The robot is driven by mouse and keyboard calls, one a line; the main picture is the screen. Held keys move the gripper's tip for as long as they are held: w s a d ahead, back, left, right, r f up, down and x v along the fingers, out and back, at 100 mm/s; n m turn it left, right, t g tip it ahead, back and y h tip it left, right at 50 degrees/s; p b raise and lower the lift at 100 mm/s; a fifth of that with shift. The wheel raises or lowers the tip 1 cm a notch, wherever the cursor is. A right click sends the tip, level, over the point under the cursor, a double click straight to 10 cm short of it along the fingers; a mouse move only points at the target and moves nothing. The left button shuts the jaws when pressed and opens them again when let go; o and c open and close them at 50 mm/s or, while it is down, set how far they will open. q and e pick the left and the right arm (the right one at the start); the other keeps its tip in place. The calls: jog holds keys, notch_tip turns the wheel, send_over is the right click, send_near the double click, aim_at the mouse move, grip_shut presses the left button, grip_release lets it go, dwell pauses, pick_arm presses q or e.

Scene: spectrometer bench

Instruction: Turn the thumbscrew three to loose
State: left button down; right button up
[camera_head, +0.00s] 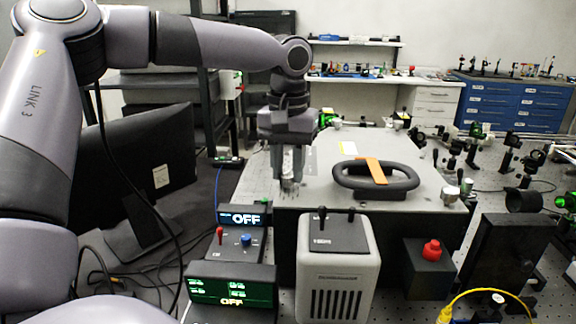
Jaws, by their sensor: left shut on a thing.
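My left gripper (289,182) points straight down at the front left corner of the grey spectrometer lid (335,190). Its fingers are shut on a small metal thumbscrew there, mostly hidden between the fingertips. Another silver thumbscrew (449,194) stands at the lid's front right corner, clear of the gripper. No number on either screw can be read. My right gripper is out of view.
A black handle (376,183) with an orange tag lies on the lid. In front stand a pale vented box (337,270), a box with a red button (431,250) and two displays reading OFF (245,218). Optics posts crowd the right; a monitor (133,180) stands left.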

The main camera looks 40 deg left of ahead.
aim_at(289, 173)
pick_arm(q)
jog(key=shift+r, duration=0.1)
jog(key=c, duration=0.8)
grip_release()
notch_tip(289, 173, up, 7)
jog(key=shift+r, duration=0.1)
